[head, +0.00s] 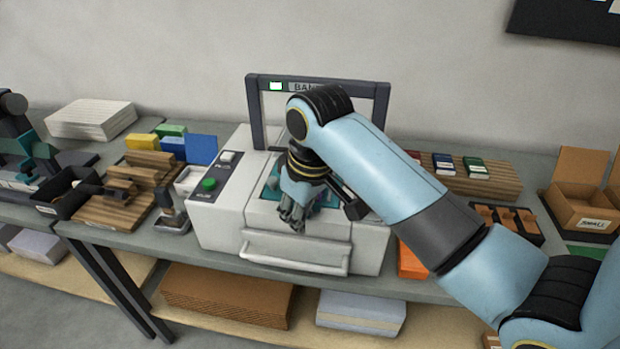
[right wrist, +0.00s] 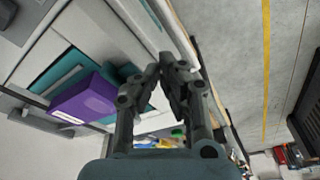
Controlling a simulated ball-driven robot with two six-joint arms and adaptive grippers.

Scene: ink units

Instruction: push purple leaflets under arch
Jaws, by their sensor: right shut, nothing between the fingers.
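The purple leaflets (right wrist: 88,98) form a small stack with a white label on its side, seen in the right wrist view. They lie on the teal bed (right wrist: 62,72) of the banding machine. The dark arch (head: 252,112) stands at the back of the white machine (head: 232,212). My right gripper (head: 294,222) is over the front of the machine, pointing down; its closed, empty fingers also show in the right wrist view (right wrist: 168,68), beside the stack and apart from it in the picture. My left gripper is not in view.
A green button (head: 209,184) is on the machine's left panel, and a handle bar (head: 293,256) crosses its front. A wooden rack (head: 118,207) stands to the left. A wooden board (head: 490,182) with several small stacks and a cardboard box (head: 578,208) are to the right.

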